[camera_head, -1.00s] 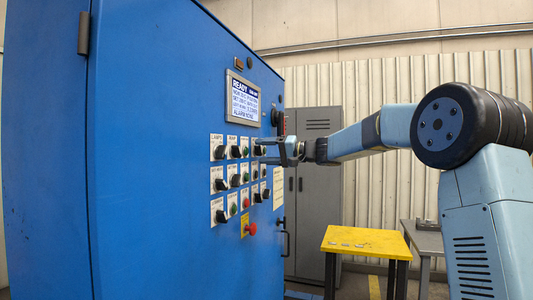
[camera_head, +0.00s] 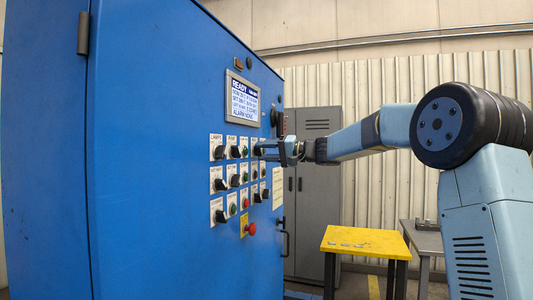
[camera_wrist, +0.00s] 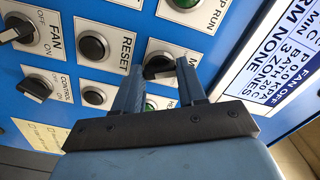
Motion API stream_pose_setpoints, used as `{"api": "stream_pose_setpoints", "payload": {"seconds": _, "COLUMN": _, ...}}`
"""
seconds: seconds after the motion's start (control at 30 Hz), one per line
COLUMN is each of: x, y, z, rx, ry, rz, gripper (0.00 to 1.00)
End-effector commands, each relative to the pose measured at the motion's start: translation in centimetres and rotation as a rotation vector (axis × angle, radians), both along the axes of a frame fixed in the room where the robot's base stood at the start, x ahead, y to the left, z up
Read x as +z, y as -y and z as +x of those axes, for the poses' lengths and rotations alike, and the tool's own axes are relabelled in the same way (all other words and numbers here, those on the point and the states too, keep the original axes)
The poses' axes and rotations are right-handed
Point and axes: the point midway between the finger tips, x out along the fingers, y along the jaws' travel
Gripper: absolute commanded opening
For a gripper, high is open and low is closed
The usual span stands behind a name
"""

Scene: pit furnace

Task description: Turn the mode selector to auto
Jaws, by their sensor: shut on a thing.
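The mode selector (camera_wrist: 159,66) is a black knob on a white label plate, of which only the first letter, M, shows in the wrist view. My gripper (camera_wrist: 161,68) has one finger on each side of this knob and is shut on it. The fingers and palm hide part of the knob and its label, so I cannot read its position. In the head view my gripper (camera_head: 260,150) reaches the right columns of the blue cabinet's controls and covers the selector.
The blue cabinet (camera_head: 150,190) carries several close-set knobs and buttons, including a RESET button (camera_wrist: 93,47), a FAN selector (camera_wrist: 17,31) and a red button (camera_head: 251,229). A screen (camera_head: 242,100) is above them. A yellow table (camera_head: 362,241) stands at right.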

Motion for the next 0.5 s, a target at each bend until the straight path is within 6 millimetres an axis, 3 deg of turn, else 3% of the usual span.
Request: {"api": "stream_pose_setpoints", "payload": {"seconds": 0.5, "x": -0.28, "y": 0.05, "z": 0.12, "rx": -0.001, "ry": -0.372, "rz": 0.131, "gripper": 0.10}}
